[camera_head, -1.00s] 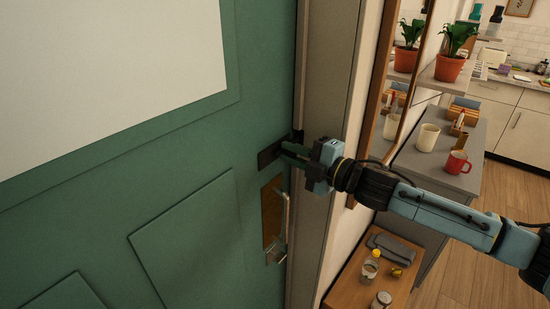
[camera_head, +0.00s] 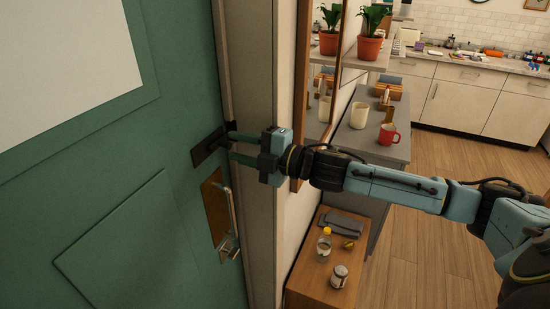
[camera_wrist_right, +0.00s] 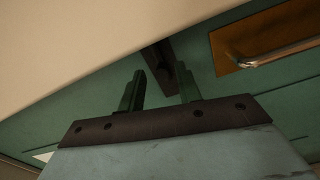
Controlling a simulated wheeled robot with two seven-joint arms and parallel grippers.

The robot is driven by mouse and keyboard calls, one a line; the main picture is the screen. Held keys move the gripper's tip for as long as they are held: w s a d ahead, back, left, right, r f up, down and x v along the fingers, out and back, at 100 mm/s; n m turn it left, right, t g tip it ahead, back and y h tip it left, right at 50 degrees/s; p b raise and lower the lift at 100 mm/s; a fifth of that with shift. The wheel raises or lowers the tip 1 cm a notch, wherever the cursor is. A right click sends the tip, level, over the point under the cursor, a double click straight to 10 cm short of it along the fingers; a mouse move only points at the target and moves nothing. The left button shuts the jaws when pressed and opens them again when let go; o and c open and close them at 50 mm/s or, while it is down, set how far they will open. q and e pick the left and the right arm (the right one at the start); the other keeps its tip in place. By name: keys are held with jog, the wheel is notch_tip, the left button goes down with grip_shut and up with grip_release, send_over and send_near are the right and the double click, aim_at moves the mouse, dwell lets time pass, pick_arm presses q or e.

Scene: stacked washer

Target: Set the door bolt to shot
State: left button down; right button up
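The green door (camera_head: 110,220) fills the left of the head view. The door bolt is a dark plate (camera_head: 207,148) near the door's right edge, above the handle. My right gripper (camera_head: 230,146) comes in from the right beside the bolt, its two fingers apart with a gap between them. In the wrist view the right gripper (camera_wrist_right: 160,87) is also open, and the dark bolt (camera_wrist_right: 158,58) shows beyond the gap, partly close to the right finger. I cannot tell whether a finger touches it, nor how far the bolt is slid. My left gripper is out of view.
A pull handle (camera_head: 231,212) on a brass plate is below the bolt. The door frame (camera_head: 258,220) runs just right of the door. A low wooden table (camera_head: 310,285) with bottles and a grey counter (camera_head: 390,148) with mugs stand further right. Wooden floor lies beyond.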

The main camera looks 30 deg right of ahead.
jog(key=b+v, duration=0.3)
jog(key=v, duration=0.7)
jog(key=shift+s, duration=0.1)
dwell(0.3)
jog(key=shift+d+f, duration=0.1)
dwell(0.3)
